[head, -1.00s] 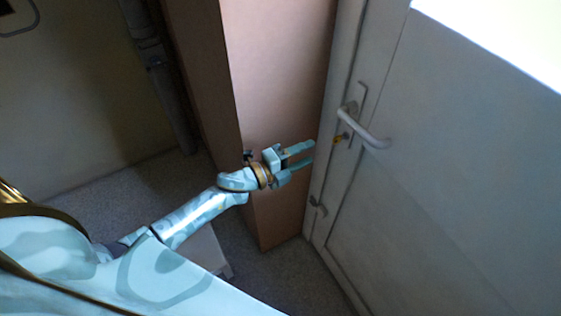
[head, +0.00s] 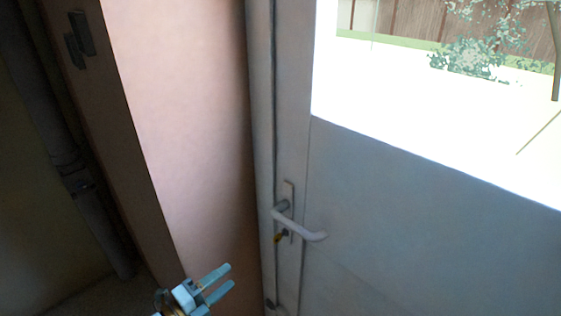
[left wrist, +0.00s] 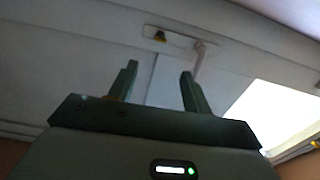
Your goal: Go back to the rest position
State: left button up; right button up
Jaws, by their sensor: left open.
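My left gripper (head: 222,279) is open and empty at the bottom of the head view, in front of the pinkish wall. It is left of and below the white door handle (head: 304,229) and apart from it. In the left wrist view the two fingers of the left gripper (left wrist: 158,82) stand apart with nothing between them. The door handle (left wrist: 199,62) shows beyond the fingertips there. My right gripper is not in view.
A grey-white door (head: 420,230) with a bright window (head: 420,95) fills the right side. A brass-coloured key (head: 280,237) sits below the handle. A pinkish wall or pillar (head: 190,110) stands left of the door. A dark pipe (head: 75,180) runs down at the far left.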

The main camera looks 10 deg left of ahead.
pick_arm(q)
jog(key=s+a+f+n+g+y, duration=0.1)
jog(key=s+a+f+n+y, duration=0.1)
jog(key=a+f+n+y, duration=0.45)
jog(key=s+a+f+n+g+y, duration=0.15)
jog(key=f+n, duration=0.25)
jog(key=f, duration=0.6)
jog(key=s+a+f+n+g+y, duration=0.25)
jog(key=s+f+n+g, duration=0.2)
jog(key=s+f, duration=0.65)
jog(key=s+d+f+n+g, duration=0.2)
jog(key=s+f, duration=0.2)
jog(key=s, duration=0.5)
jog(key=s+d+f+n+g, duration=0.2)
jog(key=s+f+g, duration=0.1)
jog(key=s, duration=0.7)
jog(key=s+d+f+n+g, duration=0.1)
jog(key=s+d+f+g, duration=0.1)
jog(key=s+f, duration=0.3)
jog(key=s, duration=0.4)
jog(key=shift+s+d+n+h, duration=0.15)
jog(key=shift+d+n+h, duration=0.2)
jog(key=shift+n, duration=0.05)
